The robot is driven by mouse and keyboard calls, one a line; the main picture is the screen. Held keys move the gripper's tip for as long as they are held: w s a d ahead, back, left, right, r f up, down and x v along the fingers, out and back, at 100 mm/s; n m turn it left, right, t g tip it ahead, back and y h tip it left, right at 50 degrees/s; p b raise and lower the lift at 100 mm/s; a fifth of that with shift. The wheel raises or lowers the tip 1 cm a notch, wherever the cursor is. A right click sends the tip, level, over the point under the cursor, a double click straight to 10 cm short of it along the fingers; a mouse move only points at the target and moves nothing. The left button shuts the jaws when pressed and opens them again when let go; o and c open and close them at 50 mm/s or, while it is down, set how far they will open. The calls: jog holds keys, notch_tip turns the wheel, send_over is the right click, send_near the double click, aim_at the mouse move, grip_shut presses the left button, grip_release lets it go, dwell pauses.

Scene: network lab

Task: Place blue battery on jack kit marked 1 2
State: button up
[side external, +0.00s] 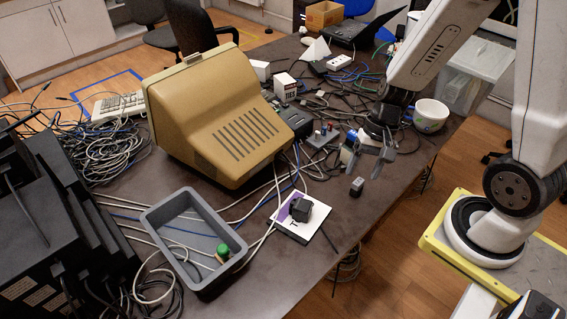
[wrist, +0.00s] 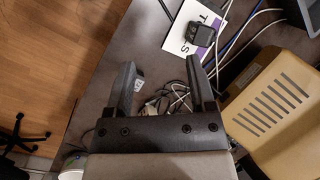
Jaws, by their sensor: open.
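My gripper (side external: 365,164) is open and empty, pointing down over the right part of the table; its two dark fingers also show in the wrist view (wrist: 160,62). A small blue item (side external: 352,135) stands just left of my gripper in the side view; it may be the blue battery, but it is too small to be sure. A small dark unit with coloured posts (side external: 322,137) lies left of it; I cannot read a 1 2 marking. A small dark block with a pale face (side external: 357,186) lies below my gripper and shows near the left finger in the wrist view (wrist: 139,85).
A white-and-purple card (side external: 288,229) bears a black block (side external: 301,209). A beige monitor (side external: 205,115), loose cables and a white cup (side external: 430,118) crowd the table. Bare tabletop lies near the front right edge.

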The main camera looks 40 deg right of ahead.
jog(key=w+r+n+t+h, duration=0.1)
jog(key=n, duration=0.2)
jog(key=w+a+r+n+t+h, duration=0.1)
jog(key=r+n, duration=0.1)
jog(key=n, duration=0.1)
jog(key=r+n+h, duration=0.1)
jog(key=r+n, duration=0.1)
jog(key=n, duration=0.1)
jog(key=shift+w+a+t+h, duration=0.35)
jog(key=shift+w+t+h, duration=0.05)
